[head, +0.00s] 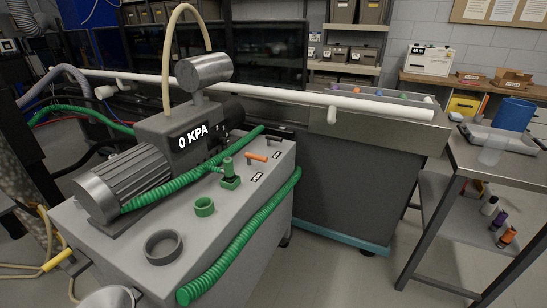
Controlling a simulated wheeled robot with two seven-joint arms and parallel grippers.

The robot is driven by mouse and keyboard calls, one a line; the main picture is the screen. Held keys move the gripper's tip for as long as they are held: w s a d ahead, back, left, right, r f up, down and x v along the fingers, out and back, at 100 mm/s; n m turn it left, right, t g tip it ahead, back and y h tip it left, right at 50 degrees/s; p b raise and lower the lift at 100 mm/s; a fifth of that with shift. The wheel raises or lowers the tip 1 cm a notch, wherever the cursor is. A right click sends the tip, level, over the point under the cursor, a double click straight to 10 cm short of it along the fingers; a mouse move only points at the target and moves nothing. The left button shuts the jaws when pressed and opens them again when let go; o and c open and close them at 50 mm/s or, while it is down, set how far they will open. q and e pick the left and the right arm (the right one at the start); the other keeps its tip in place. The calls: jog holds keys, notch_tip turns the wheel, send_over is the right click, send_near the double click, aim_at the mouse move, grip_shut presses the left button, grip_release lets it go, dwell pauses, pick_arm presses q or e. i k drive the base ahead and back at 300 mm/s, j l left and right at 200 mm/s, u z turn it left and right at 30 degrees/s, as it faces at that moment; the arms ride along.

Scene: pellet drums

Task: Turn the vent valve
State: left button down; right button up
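A grey pump cabinet (130,237) stands at the left front, with a ribbed motor (128,180) and a display (193,136) reading 0 KPA. On its top are a small orange lever (257,156) lying roughly level and a green upright fitting (230,172) on a square base. Small labels (257,178) lie near them, too small to read. I cannot tell for certain which of the two is the vent valve. Neither of my grippers is in view.
Green ribbed hoses (240,240) run across the cabinet top beside a green ring (204,206) and a dark grey ring (163,246). A long white pipe (270,94) crosses behind. A metal table (486,160) with a blue bin (512,113) stands at the right.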

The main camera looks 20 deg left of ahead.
aim_at(248, 156)
jog(key=i+l+u, duration=0.15)
jog(key=i+l, duration=0.35)
jog(key=i+l+u, duration=0.1)
jog(key=i+l, duration=0.4)
jog(key=l, duration=0.2)
